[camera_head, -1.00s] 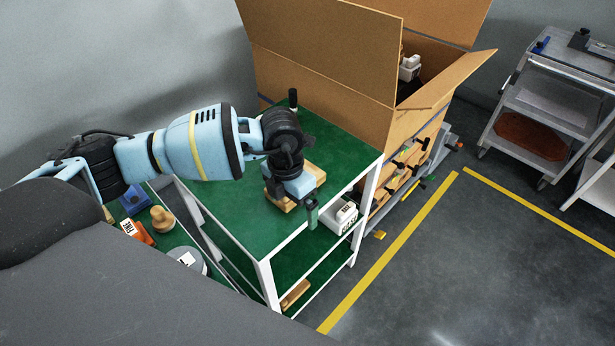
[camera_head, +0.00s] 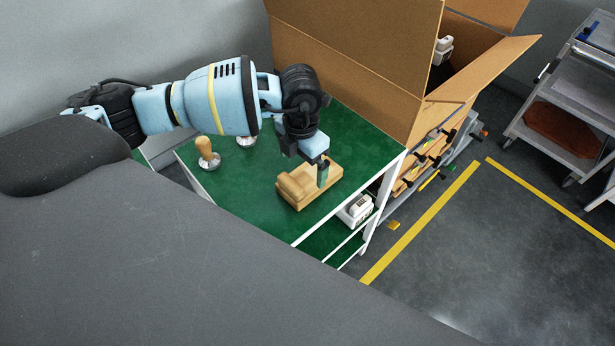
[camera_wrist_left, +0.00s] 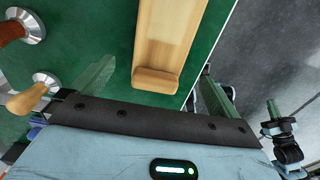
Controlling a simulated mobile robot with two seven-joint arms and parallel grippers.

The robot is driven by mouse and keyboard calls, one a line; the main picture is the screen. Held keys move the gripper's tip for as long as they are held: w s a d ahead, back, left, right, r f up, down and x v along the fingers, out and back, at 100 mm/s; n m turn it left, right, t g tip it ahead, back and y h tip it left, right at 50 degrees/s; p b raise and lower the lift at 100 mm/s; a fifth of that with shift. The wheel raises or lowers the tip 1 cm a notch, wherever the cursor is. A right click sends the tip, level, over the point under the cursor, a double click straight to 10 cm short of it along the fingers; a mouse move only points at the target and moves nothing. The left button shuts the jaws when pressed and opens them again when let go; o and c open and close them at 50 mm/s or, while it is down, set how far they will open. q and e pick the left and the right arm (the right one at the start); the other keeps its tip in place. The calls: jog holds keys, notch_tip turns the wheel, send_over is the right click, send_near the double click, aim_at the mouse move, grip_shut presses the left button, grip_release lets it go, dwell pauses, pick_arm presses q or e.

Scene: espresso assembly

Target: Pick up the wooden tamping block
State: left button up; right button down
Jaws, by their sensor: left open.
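The wooden tamping block (camera_head: 296,188) lies on the green top of the white-framed table, near its front edge. It is pale wood with a raised rounded piece at one end. My left gripper (camera_head: 308,166) is above the block, pointing down; one green finger shows against the block and the other is mostly hidden. In the left wrist view the block (camera_wrist_left: 172,40) runs down from the top edge, with its raised end nearest me. There the open left gripper (camera_wrist_left: 155,86) has one finger on each side of the block's line, apart from it.
Two metal-based tampers with wooden handles, one clear (camera_head: 207,153) and one partly hidden (camera_head: 246,140), stand left of the block. An open cardboard box (camera_head: 350,85) is behind it. A white container (camera_head: 355,208) sits on the lower shelf. Green tabletop (camera_head: 240,195) left of the block is free.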

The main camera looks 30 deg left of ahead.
aim_at(304, 180)
pick_arm(q)
notch_tip(304, 180, down, 2)
jog(key=shift+w+d+f, duration=0.1)
jog(key=shift+w+f, duration=0.05)
jog(key=shift+f, duration=1.25)
jog(key=shift+w+f, duration=0.15)
jog(key=shift+f, duration=1.25)
pick_arm(e)
jog(key=shift+s+f, duration=0.2)
pick_arm(q)
jog(key=shift+c, duration=0.4)
pick_arm(e)
jog(key=shift+d, duration=0.1)
pick_arm(q)
jog(key=shift+r, duration=0.1)
jog(key=c, duration=1.1)
